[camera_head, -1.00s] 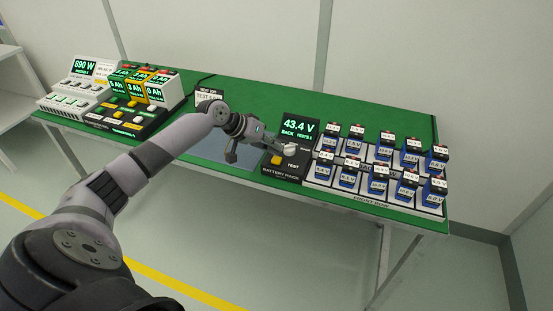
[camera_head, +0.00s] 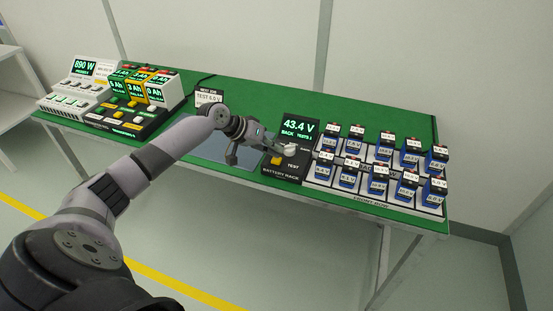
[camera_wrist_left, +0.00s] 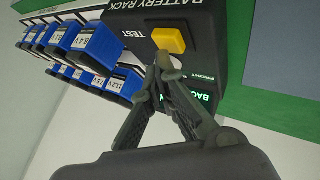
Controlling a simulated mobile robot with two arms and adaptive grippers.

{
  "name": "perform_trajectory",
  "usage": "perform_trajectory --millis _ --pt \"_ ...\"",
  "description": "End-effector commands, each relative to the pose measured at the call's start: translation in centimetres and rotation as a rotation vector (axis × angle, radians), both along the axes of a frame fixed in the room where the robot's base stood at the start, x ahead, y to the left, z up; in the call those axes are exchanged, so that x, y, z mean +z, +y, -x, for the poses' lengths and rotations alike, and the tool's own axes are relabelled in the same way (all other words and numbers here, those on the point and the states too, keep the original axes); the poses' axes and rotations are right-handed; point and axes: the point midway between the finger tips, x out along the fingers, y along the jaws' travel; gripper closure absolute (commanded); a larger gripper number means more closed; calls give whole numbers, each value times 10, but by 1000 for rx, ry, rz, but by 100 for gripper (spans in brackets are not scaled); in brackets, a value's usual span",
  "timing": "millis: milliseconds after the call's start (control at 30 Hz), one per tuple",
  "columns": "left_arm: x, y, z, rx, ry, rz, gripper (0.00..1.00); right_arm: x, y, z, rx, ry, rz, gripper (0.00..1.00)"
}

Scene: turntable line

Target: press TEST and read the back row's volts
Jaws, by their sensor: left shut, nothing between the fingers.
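The battery rack's dark panel (camera_head: 268,168) has a lit display (camera_head: 298,128) that reads 43.4 V, with BACK and a TESTS count below. The yellow TEST button (camera_head: 277,160) sits low on the panel and shows in the left wrist view (camera_wrist_left: 169,39). A pale knob (camera_head: 290,149) is beside it, near the FRONT label. My left gripper (camera_head: 268,147) is shut and empty over the panel. In the left wrist view its fingertips (camera_wrist_left: 164,62) are close to the button's edge; I cannot tell whether they touch anything. My right gripper is not in view.
Blue batteries (camera_head: 348,177) stand in two rows on the white rack at right, with small labels. Other devices with lit displays (camera_head: 88,80) stand at the left end. A small card (camera_head: 208,97) stands behind my arm. The green table's back (camera_head: 370,112) is clear.

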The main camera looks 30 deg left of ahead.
Motion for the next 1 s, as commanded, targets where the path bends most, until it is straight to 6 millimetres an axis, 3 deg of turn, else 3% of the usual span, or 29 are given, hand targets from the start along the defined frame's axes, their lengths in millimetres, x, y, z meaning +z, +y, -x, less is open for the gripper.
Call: perform_trajectory --millis 1000 --pt "-8 0 0 0 -1 -1 100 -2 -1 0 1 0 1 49"
